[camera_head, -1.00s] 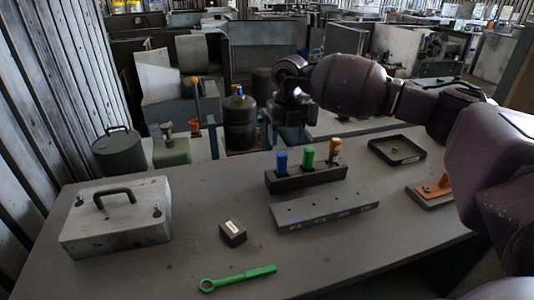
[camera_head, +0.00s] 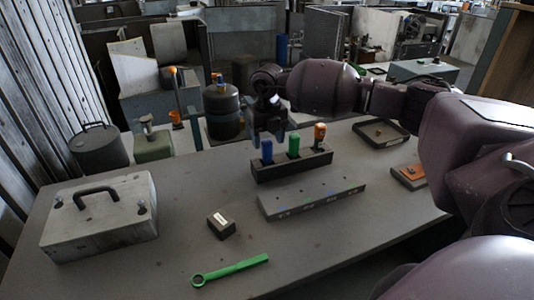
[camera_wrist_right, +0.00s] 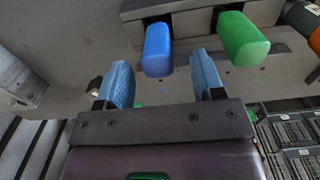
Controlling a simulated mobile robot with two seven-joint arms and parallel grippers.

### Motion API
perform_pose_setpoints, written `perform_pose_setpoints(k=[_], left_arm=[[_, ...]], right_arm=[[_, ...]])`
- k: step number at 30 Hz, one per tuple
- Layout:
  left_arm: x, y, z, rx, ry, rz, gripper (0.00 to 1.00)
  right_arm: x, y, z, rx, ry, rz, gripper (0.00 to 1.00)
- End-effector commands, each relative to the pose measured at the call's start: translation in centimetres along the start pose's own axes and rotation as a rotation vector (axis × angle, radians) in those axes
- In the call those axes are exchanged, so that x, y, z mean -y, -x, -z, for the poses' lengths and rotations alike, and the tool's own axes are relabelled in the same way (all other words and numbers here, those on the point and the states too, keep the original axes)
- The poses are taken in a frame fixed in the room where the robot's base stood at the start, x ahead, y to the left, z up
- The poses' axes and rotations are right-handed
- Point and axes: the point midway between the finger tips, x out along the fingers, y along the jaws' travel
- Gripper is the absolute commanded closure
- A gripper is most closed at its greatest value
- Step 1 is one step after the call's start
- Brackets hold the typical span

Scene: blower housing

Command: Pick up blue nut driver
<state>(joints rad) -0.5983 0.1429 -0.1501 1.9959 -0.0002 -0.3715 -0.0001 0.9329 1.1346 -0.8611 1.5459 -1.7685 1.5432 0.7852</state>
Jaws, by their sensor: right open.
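The blue nut driver (camera_head: 266,150) stands upright in the left slot of a dark holder block (camera_head: 312,165). Beside it are a green driver (camera_head: 293,146) and an orange driver (camera_head: 319,133). My right gripper (camera_head: 268,138) is over the blue driver's handle. In the right wrist view its two blue fingers (camera_wrist_right: 165,85) are apart, and the blue handle (camera_wrist_right: 157,50) shows just beyond and between the fingertips, with the green handle (camera_wrist_right: 243,40) to the right. I cannot tell whether the fingers touch the handle. My left gripper is not in view.
A grey slotted block (camera_head: 312,199) lies in front of the holder. A small dark box (camera_head: 221,226), a green wrench (camera_head: 230,270) and a grey case with a handle (camera_head: 100,222) are on the table (camera_head: 180,262). A black tray (camera_head: 381,133) is at the back right.

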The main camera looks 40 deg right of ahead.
Motion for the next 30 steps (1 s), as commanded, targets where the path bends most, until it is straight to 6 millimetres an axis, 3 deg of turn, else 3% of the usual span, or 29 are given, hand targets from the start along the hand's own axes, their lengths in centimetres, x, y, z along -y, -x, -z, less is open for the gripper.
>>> perform_pose_setpoints(k=[7,15,26,30], left_arm=[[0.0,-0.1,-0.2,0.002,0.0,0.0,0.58],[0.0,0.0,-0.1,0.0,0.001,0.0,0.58],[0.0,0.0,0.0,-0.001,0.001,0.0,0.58],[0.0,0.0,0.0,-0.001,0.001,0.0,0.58]], right_arm=[[-0.2,-3.4,0.0,-0.002,0.0,-0.001,0.38],[-0.2,-3.6,-0.1,0.0,0.0,0.0,0.4],[-0.2,-3.6,-0.1,0.0,0.0,0.0,0.95],[-0.2,-3.6,-0.1,0.0,0.0,-0.001,0.97]])
